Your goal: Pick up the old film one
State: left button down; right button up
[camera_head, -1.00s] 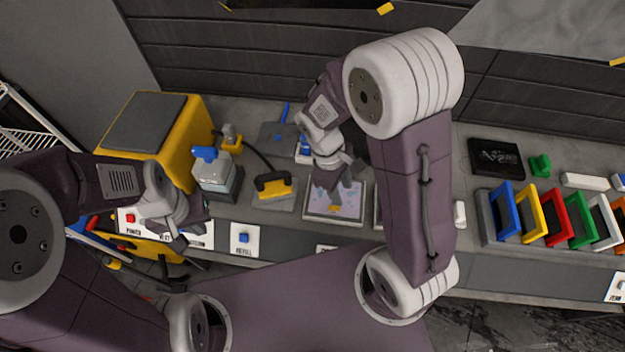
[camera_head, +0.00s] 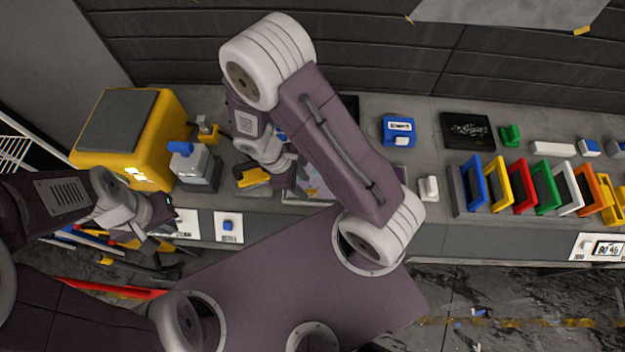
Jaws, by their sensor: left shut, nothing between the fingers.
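A pale panel with coloured flecks (camera_head: 313,187) lies on the bench, mostly hidden behind my right arm. It may bear the old film, but I cannot make out a separate film. My right gripper (camera_head: 296,184) points down at the panel's left side, beside the yellow-handled tool (camera_head: 253,178). Its fingertips are dark and small, so I cannot tell whether they are open or touch the panel.
A yellow box (camera_head: 150,145) stands at the left of the bench. A blue block (camera_head: 398,130) and a small white item (camera_head: 428,188) lie right of my right arm. A rack of coloured frames (camera_head: 519,187) fills the right side.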

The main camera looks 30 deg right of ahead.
aim_at(310, 190)
jog(key=x, duration=0.4)
jog(key=shift+d+f, duration=0.1)
jog(key=shift+d, duration=0.1)
jog(key=shift+d+f, duration=0.15)
jog(key=shift+f, duration=0.1)
grip_shut()
jog(key=shift+r+p, duration=0.2)
jog(key=shift+p, duration=0.1)
